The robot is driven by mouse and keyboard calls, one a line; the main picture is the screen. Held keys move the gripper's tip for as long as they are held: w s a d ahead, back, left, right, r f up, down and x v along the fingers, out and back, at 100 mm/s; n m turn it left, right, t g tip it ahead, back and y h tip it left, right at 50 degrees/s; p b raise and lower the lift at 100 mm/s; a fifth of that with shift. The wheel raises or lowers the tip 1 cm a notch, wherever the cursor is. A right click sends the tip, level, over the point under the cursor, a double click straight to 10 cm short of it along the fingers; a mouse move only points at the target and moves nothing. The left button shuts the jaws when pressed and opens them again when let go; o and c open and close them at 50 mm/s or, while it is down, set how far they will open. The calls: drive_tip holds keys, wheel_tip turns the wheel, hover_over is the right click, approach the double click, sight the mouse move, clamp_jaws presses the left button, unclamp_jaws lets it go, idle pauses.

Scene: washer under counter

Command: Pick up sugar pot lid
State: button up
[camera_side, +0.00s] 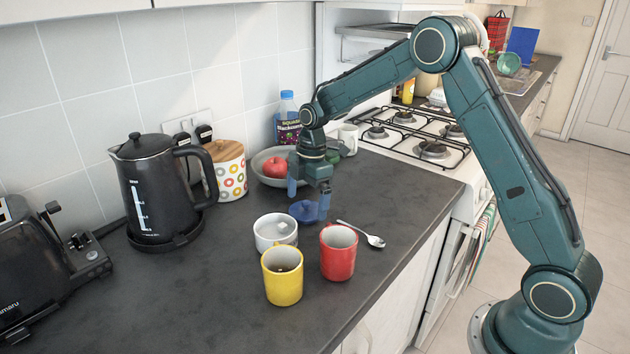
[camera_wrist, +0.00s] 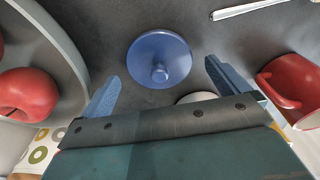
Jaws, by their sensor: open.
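The sugar pot lid (camera_side: 303,212) is a round blue lid with a small knob. It lies knob up on the dark counter, behind and right of a white pot (camera_side: 276,236) with white contents. In the wrist view the lid (camera_wrist: 160,50) is ahead of and between my fingertips. My gripper (camera_side: 308,202) is open and empty, close above the lid, with one blue finger to each side. In the wrist view my gripper (camera_wrist: 161,75) does not touch the lid. Only a bit of the white pot's rim shows there, partly hidden by my gripper.
A red mug (camera_side: 338,256), a yellow mug (camera_side: 283,285) and a spoon (camera_side: 362,234) are near the lid. A grey bowl with a red apple (camera_side: 275,168) stands behind my gripper. The kettle (camera_side: 150,198) is left. Bare counter lies at the front left.

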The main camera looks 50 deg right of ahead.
drive_tip(key=shift+f, duration=0.7)
drive_tip(key=c, duration=1)
